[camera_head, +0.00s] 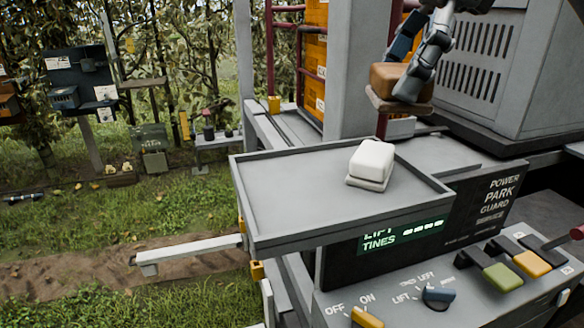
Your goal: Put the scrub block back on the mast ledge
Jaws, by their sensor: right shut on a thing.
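A brown block (388,76) with a flat brown plate (384,104) under it is at the upper right, beside the grey mast (356,70). My right gripper (405,68) comes down from the top and is shut on this brown block. I cannot tell whether the plate is part of the block or a ledge under it. Which block is the scrub block is not marked. My left gripper is not in view.
A dark panel and switch console (400,305) stand below the tray. A grey louvred housing (505,75) is close to the right of the gripper. Dark red rails (299,60) and orange crates (314,75) are behind the mast. The tray's left part is clear.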

